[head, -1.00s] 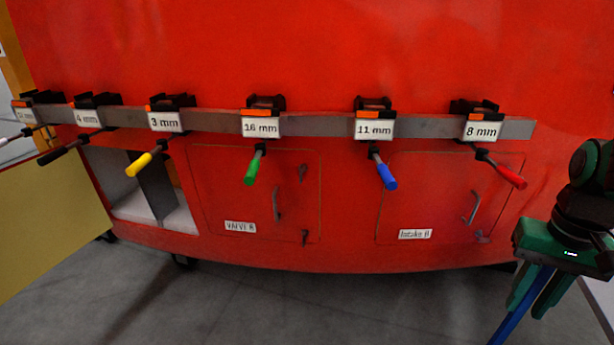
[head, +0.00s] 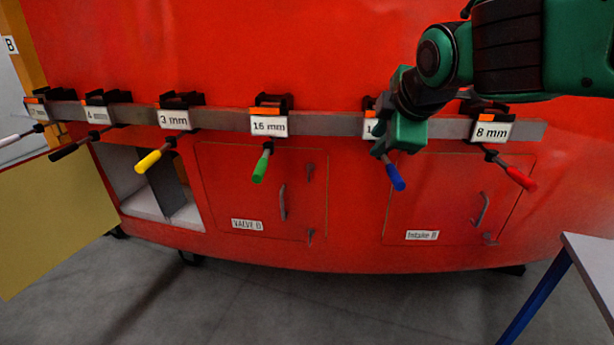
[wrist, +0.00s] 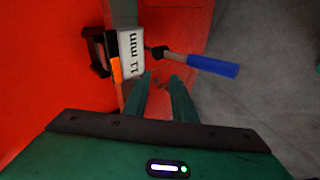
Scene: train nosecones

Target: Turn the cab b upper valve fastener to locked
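The valve B door (head: 240,190) is a closed-looking red panel, left of centre in the head view. Its upper fastener (head: 310,171) is a small dark piece near the upper right corner; its turn position is too small to tell. My gripper (head: 385,153) is up and to the right of it, by the 11 mm holder. In the wrist view my gripper (wrist: 161,79) has its two fingers apart with nothing visibly held between them. The blue-handled tool (wrist: 212,66) hangs just beyond the fingertips; its blue handle (head: 395,178) shows below my gripper in the head view.
A grey rail (head: 345,123) carries labelled holders with coloured-handled tools, including the green 16 mm one (head: 261,165) and the red 8 mm one (head: 520,177). A lower fastener (head: 310,236) and a handle (head: 283,202) are on the valve door. A table (head: 595,255) stands at right.

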